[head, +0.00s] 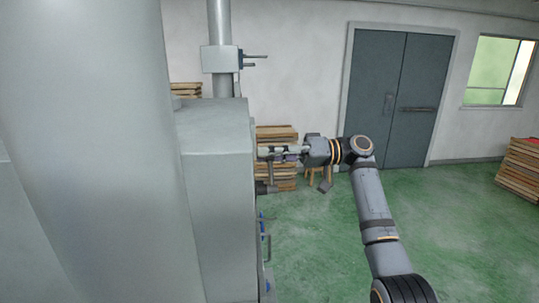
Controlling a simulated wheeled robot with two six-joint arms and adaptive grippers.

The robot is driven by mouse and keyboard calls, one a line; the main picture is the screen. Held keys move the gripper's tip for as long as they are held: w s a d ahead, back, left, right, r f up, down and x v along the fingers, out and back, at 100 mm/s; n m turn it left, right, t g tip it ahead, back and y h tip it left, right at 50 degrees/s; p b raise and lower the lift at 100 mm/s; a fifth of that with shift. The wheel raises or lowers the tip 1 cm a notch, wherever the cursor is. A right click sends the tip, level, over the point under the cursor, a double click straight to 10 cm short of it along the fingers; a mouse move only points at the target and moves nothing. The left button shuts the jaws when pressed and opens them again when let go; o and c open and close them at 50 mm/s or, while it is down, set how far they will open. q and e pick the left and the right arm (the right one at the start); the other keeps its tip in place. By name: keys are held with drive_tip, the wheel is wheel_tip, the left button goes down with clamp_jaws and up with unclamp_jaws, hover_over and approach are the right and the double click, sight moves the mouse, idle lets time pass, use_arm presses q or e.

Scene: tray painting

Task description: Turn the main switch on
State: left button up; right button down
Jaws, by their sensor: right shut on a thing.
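A tall grey cabinet (217,190) stands left of centre, its side with fittings turned mostly away from me. My right gripper (272,152) reaches in from the right and is shut at the upper part of that side, on what looks like the main switch. The switch is mostly hidden by the fingers and seen edge-on, so its position cannot be told. Below the gripper a dark knob-like fitting (265,188) sticks out of the same side. My left gripper is not in view.
Blue fittings with handles (265,240) stick out lower on the cabinet. A pipe box (220,59) with levers is above it. Stacked wooden pallets (278,135) stand behind my gripper, and more pallets (520,170) at far right.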

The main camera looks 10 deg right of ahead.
drive_tip(key=c, duration=1.2)
unclamp_jaws()
drive_tip(key=shift+w, duration=0.1)
drive_tip(key=d, duration=1.2)
drive_tip(key=shift+f, duration=0.15)
